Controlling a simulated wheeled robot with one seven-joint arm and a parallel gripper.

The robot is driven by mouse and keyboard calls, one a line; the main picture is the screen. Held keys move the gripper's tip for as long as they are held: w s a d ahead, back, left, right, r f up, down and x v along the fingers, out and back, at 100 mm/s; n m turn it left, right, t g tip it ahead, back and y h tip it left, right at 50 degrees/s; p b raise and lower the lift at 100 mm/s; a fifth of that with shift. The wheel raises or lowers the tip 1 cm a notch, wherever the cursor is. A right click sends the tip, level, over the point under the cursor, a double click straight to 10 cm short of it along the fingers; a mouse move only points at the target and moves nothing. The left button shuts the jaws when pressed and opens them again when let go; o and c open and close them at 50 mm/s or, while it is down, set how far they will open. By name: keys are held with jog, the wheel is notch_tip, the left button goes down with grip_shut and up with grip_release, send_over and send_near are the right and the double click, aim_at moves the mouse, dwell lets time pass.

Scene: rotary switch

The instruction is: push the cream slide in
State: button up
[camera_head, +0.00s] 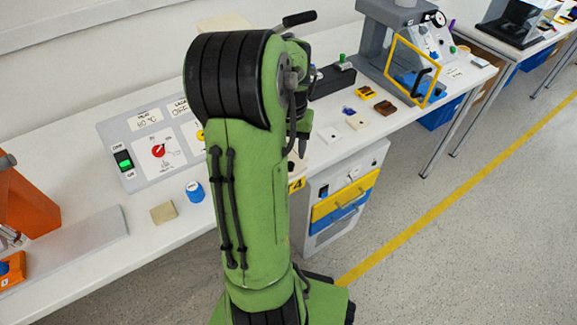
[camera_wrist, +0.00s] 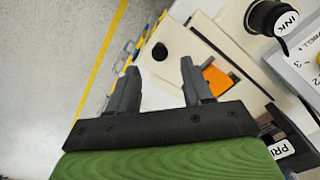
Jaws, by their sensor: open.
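A cream flat piece with a round black knob or hole, which looks like the cream slide (camera_wrist: 178,68), lies beyond my fingertips in the wrist view. My gripper (camera_wrist: 159,66) is open, its two dark fingers apart with nothing between them. The fingertips overlap the cream piece in the picture; I cannot tell whether they touch it. In the head view my green arm covers the bench at this spot, so I cannot make out the slide there.
An orange piece (camera_wrist: 217,79) lies right of the fingers. A black knob marked INK (camera_wrist: 270,17) stands at upper right. In the head view, a grey panel with a red dial (camera_head: 158,151), a blue-capped jar (camera_head: 195,191) and a tan block (camera_head: 163,212) are left of my arm.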

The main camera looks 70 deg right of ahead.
aim_at(290, 164)
notch_tip(290, 164, down, 6)
jog(key=shift+r+b, duration=0.1)
jog(key=shift+b, duration=0.7)
grip_shut()
